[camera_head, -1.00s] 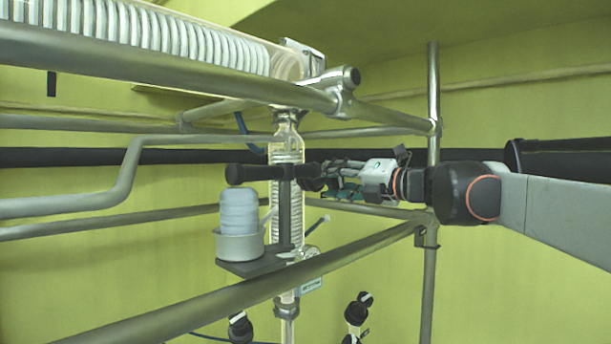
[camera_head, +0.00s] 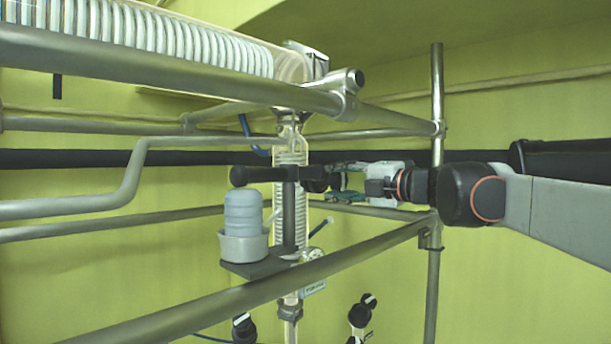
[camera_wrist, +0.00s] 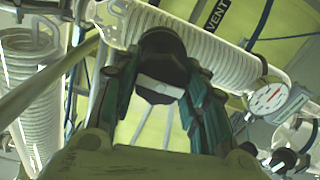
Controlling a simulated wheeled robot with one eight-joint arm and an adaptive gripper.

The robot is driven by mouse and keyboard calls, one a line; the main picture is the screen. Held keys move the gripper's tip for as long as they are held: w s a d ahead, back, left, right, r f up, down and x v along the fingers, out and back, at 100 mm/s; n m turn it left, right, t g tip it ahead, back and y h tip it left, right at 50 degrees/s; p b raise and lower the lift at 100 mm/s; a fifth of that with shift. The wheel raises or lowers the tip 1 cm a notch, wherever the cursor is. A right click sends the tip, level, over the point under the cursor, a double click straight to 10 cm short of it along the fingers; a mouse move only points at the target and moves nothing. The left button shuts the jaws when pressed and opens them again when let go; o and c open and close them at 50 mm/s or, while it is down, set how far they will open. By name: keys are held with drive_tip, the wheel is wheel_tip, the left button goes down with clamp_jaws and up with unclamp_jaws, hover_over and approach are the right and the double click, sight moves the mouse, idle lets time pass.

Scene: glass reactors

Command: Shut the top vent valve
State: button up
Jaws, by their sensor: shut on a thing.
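The vent valve's black knob (camera_wrist: 163,58) with a white stripe is in the middle of the wrist view. The white stripe runs nearly across the picture, slightly tilted. In the head view my gripper (camera_head: 338,183) reaches in from the right, level, to the dark knob (camera_head: 315,178) beside the glass column. The stripe cannot be made out there, and the fingers partly hide the knob.
A glass coil column (camera_head: 291,157) stands behind the black clamp bar (camera_head: 262,174). A blue-grey bottle in a white cup (camera_head: 243,243) stands on a small shelf at left. Metal frame tubes (camera_head: 250,290) run above and below my arm. A round gauge (camera_wrist: 268,97) sits right of the knob.

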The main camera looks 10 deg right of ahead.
drive_tip(key=shift+s, duration=0.15)
drive_tip(key=o, duration=1.1)
